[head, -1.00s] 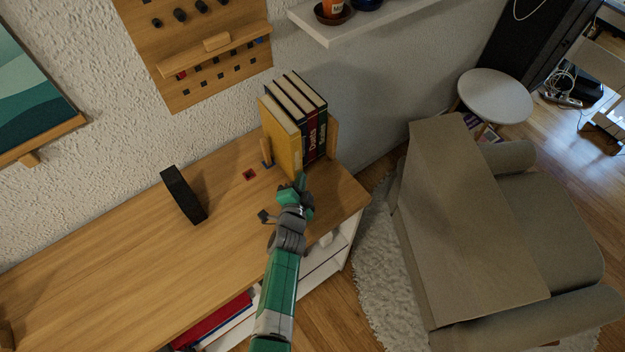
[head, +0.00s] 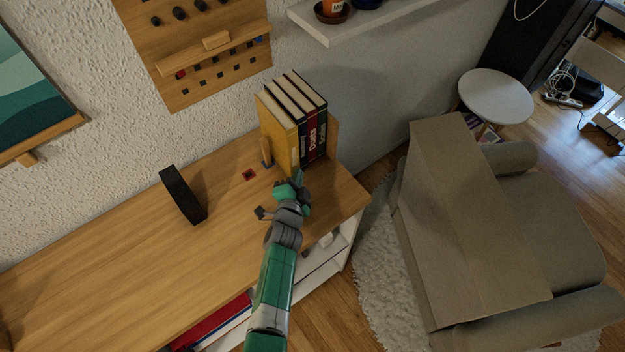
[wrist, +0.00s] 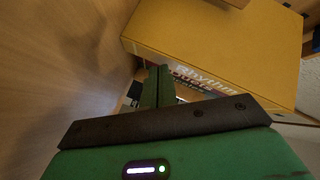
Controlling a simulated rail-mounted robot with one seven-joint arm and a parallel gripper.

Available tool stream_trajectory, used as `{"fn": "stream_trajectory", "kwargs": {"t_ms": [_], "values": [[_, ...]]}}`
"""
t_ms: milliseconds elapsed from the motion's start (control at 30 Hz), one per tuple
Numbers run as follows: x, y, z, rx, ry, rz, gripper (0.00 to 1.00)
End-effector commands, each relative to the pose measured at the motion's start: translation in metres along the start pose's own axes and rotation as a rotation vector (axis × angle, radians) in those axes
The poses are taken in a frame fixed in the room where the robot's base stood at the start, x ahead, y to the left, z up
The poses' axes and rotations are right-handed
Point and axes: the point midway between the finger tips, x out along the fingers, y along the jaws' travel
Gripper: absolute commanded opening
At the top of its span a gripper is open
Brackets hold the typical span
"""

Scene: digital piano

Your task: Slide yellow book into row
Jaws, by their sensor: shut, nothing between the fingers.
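The yellow book (head: 279,130) stands upright at the left end of a row of dark books (head: 312,120) on the wooden cabinet top. In the wrist view the yellow book (wrist: 225,45) shows its broad yellow cover and a spine with the lettering "Rhythm". My gripper (head: 297,177) is at the lower front of the yellow book, close to its spine. In the wrist view my gripper's green fingers (wrist: 158,84) are together with nothing between them, their tips by the spine. Whether they touch the book I cannot tell.
A wooden bookend (head: 333,138) stands right of the row, and another wooden piece (head: 266,150) is left of the yellow book. A black upright object (head: 183,194) stands further left. The cabinet top (head: 130,260) is largely clear. A sofa (head: 470,220) is to the right.

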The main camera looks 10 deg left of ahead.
Motion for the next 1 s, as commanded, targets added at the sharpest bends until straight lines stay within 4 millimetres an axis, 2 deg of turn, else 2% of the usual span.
{"fn": "stream_trajectory", "kwargs": {"t_ms": [1000], "values": [[0.0098, -0.0068, 0.0073, 0.0, -0.001, 0.0, 0.0]]}}
